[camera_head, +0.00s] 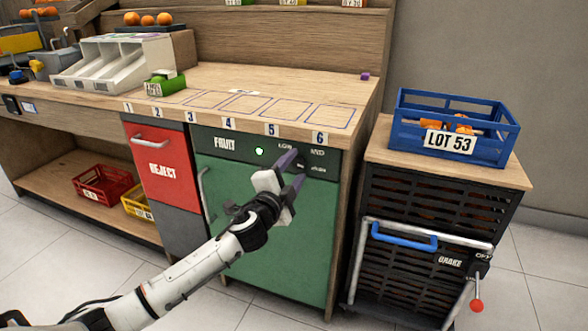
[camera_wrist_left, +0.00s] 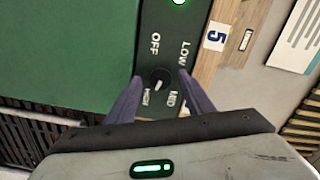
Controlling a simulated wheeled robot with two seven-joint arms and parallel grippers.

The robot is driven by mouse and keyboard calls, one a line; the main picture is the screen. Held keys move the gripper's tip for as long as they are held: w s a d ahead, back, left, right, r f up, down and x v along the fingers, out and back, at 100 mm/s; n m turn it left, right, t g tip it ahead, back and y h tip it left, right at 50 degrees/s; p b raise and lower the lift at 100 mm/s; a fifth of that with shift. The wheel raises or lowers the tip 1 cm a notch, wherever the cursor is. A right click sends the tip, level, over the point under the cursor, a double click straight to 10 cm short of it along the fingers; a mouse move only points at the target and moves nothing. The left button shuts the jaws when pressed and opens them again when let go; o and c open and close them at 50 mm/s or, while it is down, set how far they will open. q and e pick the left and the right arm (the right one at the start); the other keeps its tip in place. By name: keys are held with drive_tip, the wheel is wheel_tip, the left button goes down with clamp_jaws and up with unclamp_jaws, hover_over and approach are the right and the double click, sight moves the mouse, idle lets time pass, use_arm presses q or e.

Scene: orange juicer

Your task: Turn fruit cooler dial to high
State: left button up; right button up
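The fruit cooler (camera_head: 265,225) is a green-fronted cabinet under the bench, with a dark control panel (camera_head: 240,147) marked FRUIT. My left gripper (camera_head: 294,168) is at the panel and hides the dial in the head view. In the wrist view its purple fingers (camera_wrist_left: 161,90) are apart, one on each side of the dial; contact cannot be told. My right gripper is not in view.
A green light (camera_head: 259,151) glows on the panel. The red REJECT bin (camera_head: 162,168) is left of the cooler. A black crate unit (camera_head: 420,240) with a blue handle stands right, bearing a blue LOT 53 crate (camera_head: 455,125). The numbered bench top (camera_head: 290,85) is mostly clear.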

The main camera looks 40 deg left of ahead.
use_arm(q)
drive_tip(key=p+v, duration=0.1)
drive_tip(key=v, duration=0.9)
drive_tip(key=shift+s, duration=0.15)
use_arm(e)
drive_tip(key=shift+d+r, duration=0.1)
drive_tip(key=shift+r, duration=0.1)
use_arm(q)
drive_tip(key=s+d+f+n+g+h, duration=0.3)
drive_tip(key=s+d+f, duration=0.5)
drive_tip(key=f, duration=0.2)
drive_tip(key=s+d+f+n+g+h, duration=0.3)
drive_tip(key=s+d+f, duration=0.5)
drive_tip(key=f, duration=0.3)
drive_tip(key=s+d+f+n+g+h, duration=0.2)
drive_tip(key=s+d+f+n, duration=0.15)
drive_tip(key=s+d, duration=0.5)
wheel_tip(320, 180, up, 10)
drive_tip(key=a+y+p, duration=0.1)
drive_tip(key=a+p, duration=0.1)
drive_tip(key=p, duration=1.2)
drive_tip(key=shift+a+f+g, duration=0.2)
drive_tip(key=shift+a+g, duration=0.1)
drive_tip(key=shift+g, duration=0.1)
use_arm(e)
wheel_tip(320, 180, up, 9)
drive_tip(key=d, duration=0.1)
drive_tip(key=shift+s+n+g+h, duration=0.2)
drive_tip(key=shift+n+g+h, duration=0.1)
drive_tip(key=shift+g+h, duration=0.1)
